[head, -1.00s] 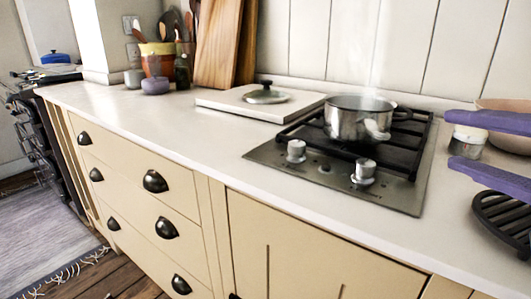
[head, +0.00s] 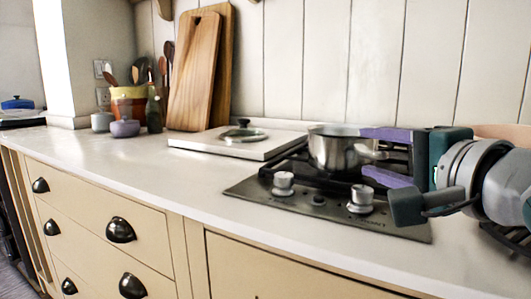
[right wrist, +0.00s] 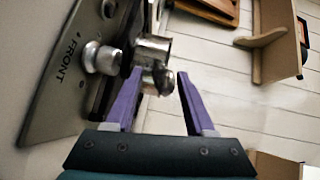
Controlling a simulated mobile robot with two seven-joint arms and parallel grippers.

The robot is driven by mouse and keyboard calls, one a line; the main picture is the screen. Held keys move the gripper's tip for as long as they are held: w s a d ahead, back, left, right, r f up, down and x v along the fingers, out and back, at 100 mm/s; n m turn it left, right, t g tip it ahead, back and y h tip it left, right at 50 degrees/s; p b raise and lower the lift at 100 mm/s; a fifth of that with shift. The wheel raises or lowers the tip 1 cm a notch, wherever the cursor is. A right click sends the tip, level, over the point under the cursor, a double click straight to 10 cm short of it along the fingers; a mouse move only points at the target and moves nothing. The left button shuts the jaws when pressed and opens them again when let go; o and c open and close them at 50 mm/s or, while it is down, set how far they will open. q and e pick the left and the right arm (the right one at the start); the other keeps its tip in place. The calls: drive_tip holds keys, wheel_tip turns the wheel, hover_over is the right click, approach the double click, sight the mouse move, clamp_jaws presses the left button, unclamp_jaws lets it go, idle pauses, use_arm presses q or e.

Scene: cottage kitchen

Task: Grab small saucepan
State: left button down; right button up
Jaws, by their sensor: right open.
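The small saucepan (head: 333,150) is a shiny metal pot standing upright on the black grate of the gas hob (head: 260,193). In the head view its short handle points right, toward my right gripper (head: 374,154). My right gripper has purple fingers, is open, and sits just right of the pan, with the handle end near the gap between the fingertips. In the right wrist view the saucepan (right wrist: 152,48) shows ahead, its handle between the spread fingers (right wrist: 157,84); I cannot tell whether they touch it. My left gripper is not in view.
A glass lid (head: 243,134) lies on a white board (head: 215,144) left of the hob. Wooden cutting boards (head: 196,70) lean on the wall. The counter (head: 120,160) at left is mostly clear.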

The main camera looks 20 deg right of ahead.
drive_tip(key=shift+w+d+f, duration=0.1)
drive_tip(key=shift+w, duration=1.05)
clamp_jaws()
idle(0.4)
